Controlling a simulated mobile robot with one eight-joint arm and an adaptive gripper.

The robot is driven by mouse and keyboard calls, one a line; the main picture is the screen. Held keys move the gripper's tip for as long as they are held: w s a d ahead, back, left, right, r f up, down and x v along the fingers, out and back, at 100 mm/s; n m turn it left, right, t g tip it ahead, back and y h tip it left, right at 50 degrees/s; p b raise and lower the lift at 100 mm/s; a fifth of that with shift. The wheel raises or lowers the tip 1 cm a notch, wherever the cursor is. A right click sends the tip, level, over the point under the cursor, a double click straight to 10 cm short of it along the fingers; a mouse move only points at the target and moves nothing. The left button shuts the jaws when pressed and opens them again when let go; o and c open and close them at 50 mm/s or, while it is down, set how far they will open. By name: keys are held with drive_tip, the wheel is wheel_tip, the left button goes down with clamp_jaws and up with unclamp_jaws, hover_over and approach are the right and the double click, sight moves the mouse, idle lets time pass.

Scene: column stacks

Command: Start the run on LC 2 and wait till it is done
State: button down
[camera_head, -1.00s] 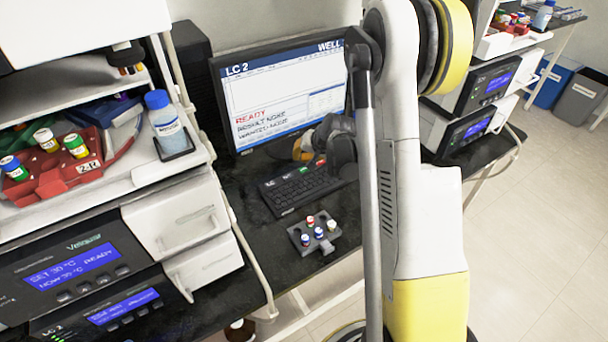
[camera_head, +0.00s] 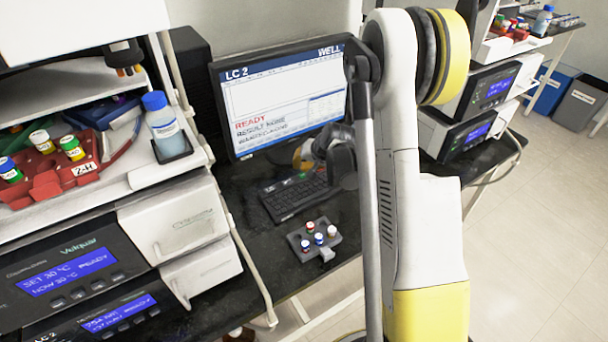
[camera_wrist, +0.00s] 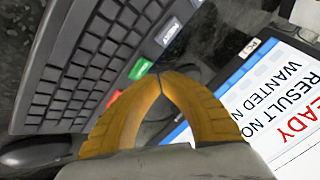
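The LC 2 monitor (camera_head: 285,90) stands on the bench and reads READY, with a result line below it. My gripper (camera_head: 303,155) is in front of the monitor, above the back of the keyboard (camera_head: 298,195). In the wrist view the yellow fingers of my gripper (camera_wrist: 163,76) meet at their tips, with nothing seen between them. A green key (camera_wrist: 140,68) and a red key (camera_wrist: 113,98) on the keyboard (camera_wrist: 88,60) lie by the fingertips. I cannot tell whether the tips touch a key. The LC 2 unit (camera_head: 108,318) is at the lower left.
A small grey rack (camera_head: 298,245) with several vials sits in front of the keyboard. The instrument stack with a red vial tray (camera_head: 48,190) and a blue-capped bottle (camera_head: 164,125) stands at left. A mouse (camera_wrist: 35,152) is beside the keyboard.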

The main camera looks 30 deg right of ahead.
drive_tip(key=shift+f, duration=0.15)
idle(0.5)
drive_tip(key=shift+f+b, duration=0.3)
drive_tip(key=shift+b, duration=0.25)
drive_tip(key=shift+f+b, duration=0.35)
drive_tip(key=shift+f, duration=0.05)
idle(0.3)
drive_tip(key=shift+r, duration=0.15)
drive_tip(key=shift+r+p, duration=0.45)
drive_tip(key=shift+r, duration=0.25)
drive_tip(key=shift+r, duration=0.1)
drive_tip(key=shift+r+p, duration=1.6)
drive_tip(key=shift+r, duration=0.8)
idle(2.8)
